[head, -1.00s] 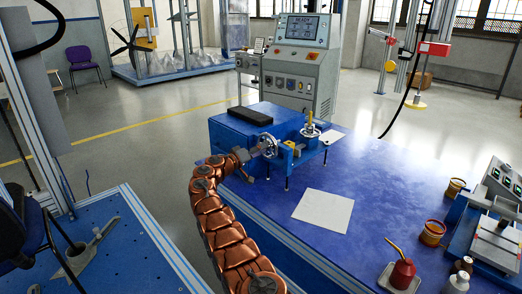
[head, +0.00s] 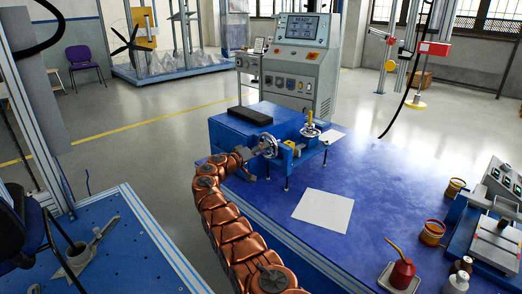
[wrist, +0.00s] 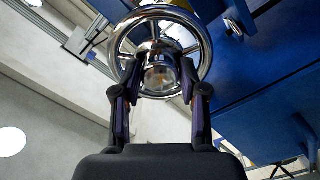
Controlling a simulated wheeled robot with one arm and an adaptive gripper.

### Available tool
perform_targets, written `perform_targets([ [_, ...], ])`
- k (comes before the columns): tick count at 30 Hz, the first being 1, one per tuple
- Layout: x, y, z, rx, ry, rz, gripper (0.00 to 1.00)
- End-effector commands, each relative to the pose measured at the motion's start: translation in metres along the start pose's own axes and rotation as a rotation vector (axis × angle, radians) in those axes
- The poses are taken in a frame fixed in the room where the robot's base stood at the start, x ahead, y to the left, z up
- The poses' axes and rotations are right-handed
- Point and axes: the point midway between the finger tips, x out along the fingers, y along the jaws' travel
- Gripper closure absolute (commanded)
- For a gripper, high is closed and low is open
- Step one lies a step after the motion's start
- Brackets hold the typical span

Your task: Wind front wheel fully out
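The front wheel is a chrome spoked handwheel (head: 266,146) on the near end of a blue machine (head: 235,130). In the wrist view the wheel rim (wrist: 205,45) and its central hub (wrist: 160,76) are close ahead. My gripper (head: 250,157) is right at the wheel. In the wrist view its two dark fingers (wrist: 160,82) stand apart, one on each side of the hub, within the rim's outline. Whether the fingertips touch or press on the hub cannot be told.
A second handwheel (head: 311,130) sits on the machine's right side. A white sheet (head: 323,211) lies on the blue table (head: 350,180).

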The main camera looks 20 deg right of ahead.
Motion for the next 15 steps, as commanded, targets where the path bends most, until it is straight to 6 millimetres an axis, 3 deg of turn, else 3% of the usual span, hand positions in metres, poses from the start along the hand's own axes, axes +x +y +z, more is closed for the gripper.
perform_targets([
  [1, -0.0001, 0.0001, -0.0001, 0.000, 0.000, 0.000, 0.66],
  [10, -0.0002, -0.0001, -0.0001, 0.000, 0.000, 0.000, 0.97],
  [15, -0.0004, 0.0002, -0.0006, -0.009, 0.001, -0.001, 0.97],
])
